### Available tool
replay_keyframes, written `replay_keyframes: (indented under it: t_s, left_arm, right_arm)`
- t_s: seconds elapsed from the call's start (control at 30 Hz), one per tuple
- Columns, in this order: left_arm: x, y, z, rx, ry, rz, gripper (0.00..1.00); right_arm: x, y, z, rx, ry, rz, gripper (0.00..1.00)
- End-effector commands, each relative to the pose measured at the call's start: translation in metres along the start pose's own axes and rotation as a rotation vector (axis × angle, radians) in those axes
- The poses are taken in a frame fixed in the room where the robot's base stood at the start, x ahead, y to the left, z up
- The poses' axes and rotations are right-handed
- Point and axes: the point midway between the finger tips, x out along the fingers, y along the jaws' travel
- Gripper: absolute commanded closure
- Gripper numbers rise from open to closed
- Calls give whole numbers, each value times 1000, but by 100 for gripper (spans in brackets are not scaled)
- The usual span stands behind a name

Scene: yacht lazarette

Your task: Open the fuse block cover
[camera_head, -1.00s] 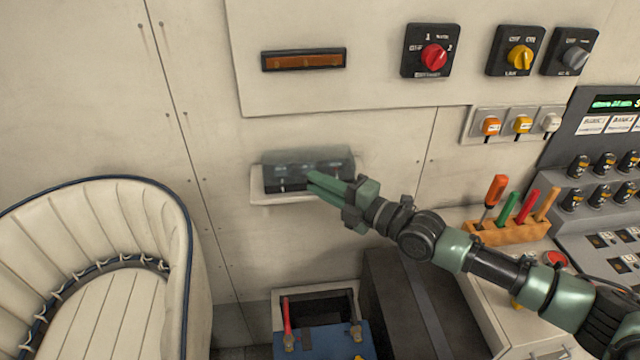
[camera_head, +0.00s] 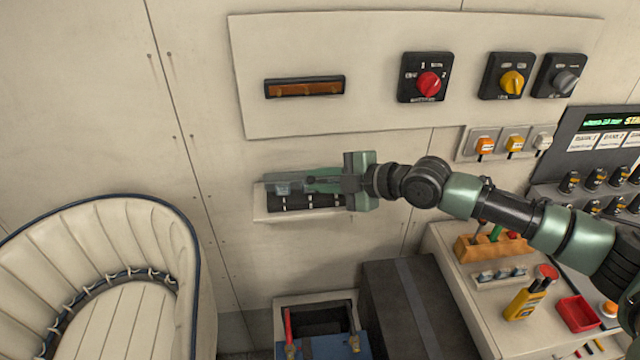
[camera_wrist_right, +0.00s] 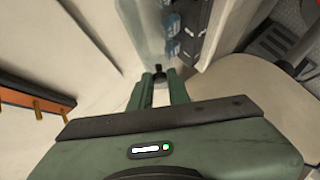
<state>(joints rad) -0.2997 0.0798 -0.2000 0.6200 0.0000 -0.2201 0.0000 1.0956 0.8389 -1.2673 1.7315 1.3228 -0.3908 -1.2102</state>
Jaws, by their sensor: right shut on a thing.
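The fuse block (camera_head: 300,202) is a black strip with pale marks on a small white ledge (camera_head: 295,216) on the wall, below the upper panel. Its see-through grey cover (camera_head: 282,187) stands raised along the block's upper side, with the front of the block bare. My right gripper (camera_head: 312,182) reaches in from the right and is shut on the cover. In the right wrist view, the fingers (camera_wrist_right: 158,88) close at a small dark tab (camera_wrist_right: 158,72) on the clear cover (camera_wrist_right: 148,38). The gripper partly hides the cover's right end. My left gripper is not in view.
A red knob switch (camera_head: 429,85) and a brown-windowed panel (camera_head: 305,87) sit above. A white seat (camera_head: 105,275) stands at lower left. An open bin (camera_head: 318,318) and a dark box (camera_head: 405,300) stand below. A console with tools (camera_head: 490,245) is at right.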

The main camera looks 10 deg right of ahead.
Motion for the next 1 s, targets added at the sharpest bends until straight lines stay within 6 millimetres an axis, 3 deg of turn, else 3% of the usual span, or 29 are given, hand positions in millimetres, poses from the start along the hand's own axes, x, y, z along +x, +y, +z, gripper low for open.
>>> replay_keyframes:
  t_s: [0.57, 0.6, 0.67, 1.0]
  left_arm:
    - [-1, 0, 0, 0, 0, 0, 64]
    - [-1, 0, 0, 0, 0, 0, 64]
    - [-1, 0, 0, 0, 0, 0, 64]
    - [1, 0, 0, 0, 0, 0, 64]
  right_arm:
    - [0, 5, -1, 27, 1, -26, 100]
    - [0, 5, -1, 27, 1, -26, 74]
    - [0, 5, -1, 27, 1, -26, 61]
    - [-3, 4, 0, 27, 0, -26, 61]
